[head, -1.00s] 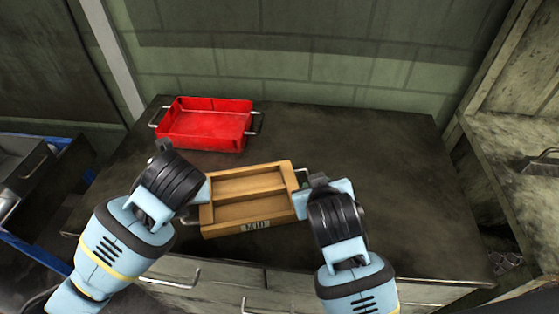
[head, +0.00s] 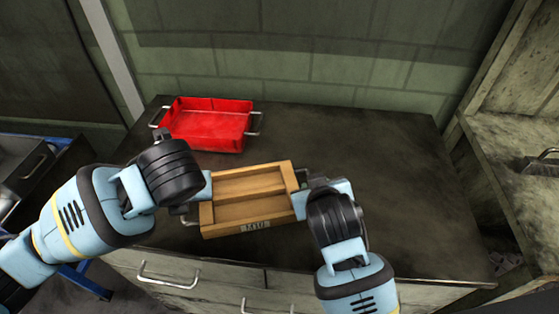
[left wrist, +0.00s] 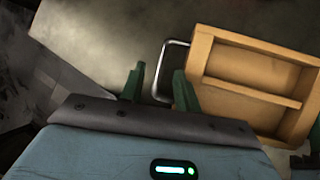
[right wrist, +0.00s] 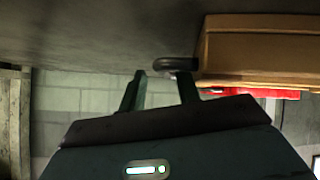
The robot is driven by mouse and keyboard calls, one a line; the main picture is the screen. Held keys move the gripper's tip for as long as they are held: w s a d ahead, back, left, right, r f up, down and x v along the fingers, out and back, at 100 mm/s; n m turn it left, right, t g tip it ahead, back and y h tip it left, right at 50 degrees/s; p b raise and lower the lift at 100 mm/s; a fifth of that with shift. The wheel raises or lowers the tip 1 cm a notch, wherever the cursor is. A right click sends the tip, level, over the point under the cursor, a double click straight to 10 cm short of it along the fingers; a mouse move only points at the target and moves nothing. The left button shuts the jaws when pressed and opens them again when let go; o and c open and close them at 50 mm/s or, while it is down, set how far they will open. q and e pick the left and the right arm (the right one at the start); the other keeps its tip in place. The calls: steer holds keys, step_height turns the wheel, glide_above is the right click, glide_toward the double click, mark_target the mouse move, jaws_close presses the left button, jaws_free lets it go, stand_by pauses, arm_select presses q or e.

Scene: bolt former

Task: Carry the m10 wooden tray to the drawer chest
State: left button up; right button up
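The m10 wooden tray (head: 250,208), with a divider and an M10 label on its front, sits flat on the drawer chest top (head: 380,190). My left gripper (left wrist: 160,80) is at the tray's left side. Its fingers are apart, with the metal left handle (left wrist: 161,72) running between them, nearer the right finger; contact is not clear. My right gripper (right wrist: 160,80) is at the tray's right side, fingers apart. The right handle (right wrist: 175,64) lies by its fingertips, close to the right finger. In the head view both sets of fingertips are largely hidden by my wrists.
A red metal tray (head: 208,125) with side handles stands behind the wooden tray, near the wall. The right part of the chest top is clear. Drawer handles (head: 168,275) stick out at the chest front. A wooden shelf (head: 515,150) stands at the right.

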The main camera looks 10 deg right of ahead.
arm_select(q)
steer(key=shift+v, duration=1.7)
arm_select(e)
steer(key=shift+s+a, duration=0.1)
steer(key=shift+a, duration=0.25)
steer(key=shift+s, duration=0.1)
steer(key=shift+v, duration=3.85)
steer(key=shift+d, duration=0.15)
steer(key=x, duration=0.6)
steer(key=shift+w+f, duration=0.25)
steer(key=shift+w, duration=0.05)
steer(key=shift+w+f, duration=0.3)
steer(key=shift+w, duration=0.2)
arm_select(q)
steer(key=shift+f, duration=0.1)
arm_select(e)
steer(key=shift+r, duration=0.1)
steer(key=shift+r, duration=0.1)
